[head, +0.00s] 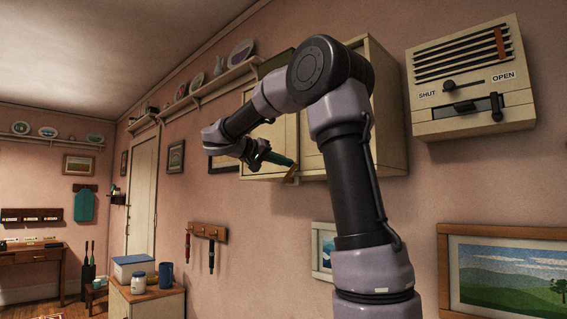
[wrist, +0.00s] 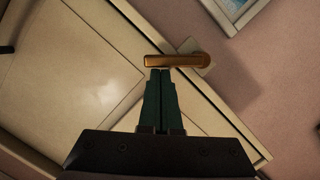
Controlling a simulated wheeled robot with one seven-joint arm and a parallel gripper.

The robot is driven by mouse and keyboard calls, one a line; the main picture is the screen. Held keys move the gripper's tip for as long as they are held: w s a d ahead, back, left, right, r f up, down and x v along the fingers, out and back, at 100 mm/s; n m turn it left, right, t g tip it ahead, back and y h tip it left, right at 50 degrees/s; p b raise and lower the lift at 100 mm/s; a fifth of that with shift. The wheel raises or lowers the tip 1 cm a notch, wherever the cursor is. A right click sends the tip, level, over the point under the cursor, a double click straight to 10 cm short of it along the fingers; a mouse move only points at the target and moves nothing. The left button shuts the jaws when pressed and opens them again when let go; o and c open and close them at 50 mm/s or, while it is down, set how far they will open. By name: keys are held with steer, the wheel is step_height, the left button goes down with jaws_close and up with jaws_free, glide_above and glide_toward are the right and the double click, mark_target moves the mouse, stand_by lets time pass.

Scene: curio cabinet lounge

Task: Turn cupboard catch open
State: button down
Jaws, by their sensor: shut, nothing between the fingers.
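The cream wall cupboard (head: 384,105) hangs on the pink wall, partly hidden behind my arm. Its catch is an orange-brown bar (wrist: 176,61) with its right end over a small cream block (wrist: 196,50) at the cupboard's edge in the wrist view. The bar lies level across that picture, slanting across the cupboard's edge lines. The catch also shows small at the cupboard's lower edge in the head view (head: 292,177). My gripper (wrist: 160,71) has its dark green fingers shut together and empty. The fingertips are right at the bar's left part; I cannot tell whether they touch.
A vent box (head: 470,80) with SHUT and OPEN labels is on the wall at right. Framed pictures (head: 510,275) hang below. A plate shelf (head: 205,83) runs at left. A low cabinet (head: 147,300) holds a box, a jar and a blue mug.

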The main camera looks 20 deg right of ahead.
steer(key=m, duration=0.1)
steer(key=s+f+m+t, duration=0.1)
steer(key=s+m+y, duration=0.1)
steer(key=m, duration=0.1)
steer(key=shift+s+d+f, duration=0.1)
steer(key=shift+d+f, duration=0.15)
steer(key=shift+d, duration=0.15)
steer(key=shift+s+d+f, duration=0.15)
steer(key=shift+s+f, duration=0.15)
steer(key=shift+f, duration=0.4)
